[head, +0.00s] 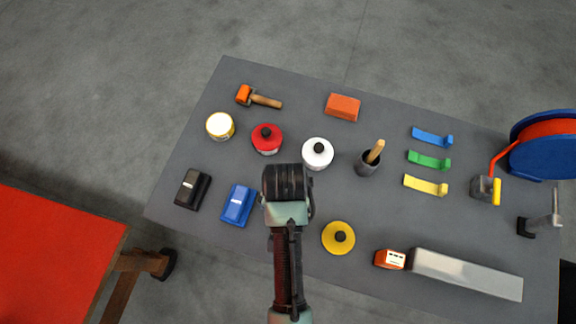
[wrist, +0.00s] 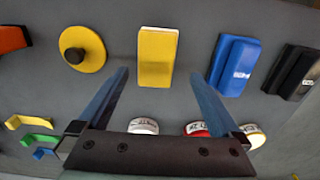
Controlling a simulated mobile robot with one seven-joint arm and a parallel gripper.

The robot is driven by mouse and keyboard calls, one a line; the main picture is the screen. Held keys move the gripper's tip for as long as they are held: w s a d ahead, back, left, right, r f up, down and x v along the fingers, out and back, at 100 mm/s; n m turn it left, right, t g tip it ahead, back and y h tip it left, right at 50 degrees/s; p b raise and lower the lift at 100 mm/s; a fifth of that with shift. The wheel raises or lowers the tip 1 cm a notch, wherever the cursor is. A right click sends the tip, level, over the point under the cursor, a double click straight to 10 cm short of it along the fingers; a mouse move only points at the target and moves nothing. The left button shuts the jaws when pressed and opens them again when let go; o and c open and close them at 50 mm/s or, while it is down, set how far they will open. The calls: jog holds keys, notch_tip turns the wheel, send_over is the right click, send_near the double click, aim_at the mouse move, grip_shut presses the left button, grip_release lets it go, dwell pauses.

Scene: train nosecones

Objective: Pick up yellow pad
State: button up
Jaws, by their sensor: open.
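The yellow pad (wrist: 157,57), a flat rectangular block, lies on the grey table in the wrist view. It sits centred between and beyond the two fingers of my gripper (wrist: 158,78), which is open with nothing held. The fingertips appear on either side of the pad's near end; I cannot tell their height above it. In the head view my gripper (head: 287,182) and arm hide the pad.
A yellow disc with a black knob (head: 338,238) lies to the right of my gripper. A blue block (head: 238,205) and a black block (head: 192,188) lie to its left. A white container (head: 317,153) and a red container (head: 267,139) stand behind on the table (head: 300,90).

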jog(key=shift+d+f+p, duration=0.2)
jog(key=shift+f+p, duration=0.4)
jog(key=shift+f, duration=2.75)
jog(key=c, duration=1.5)
jog(key=shift+r+b, duration=0.45)
jog(key=shift+r, duration=4.6)
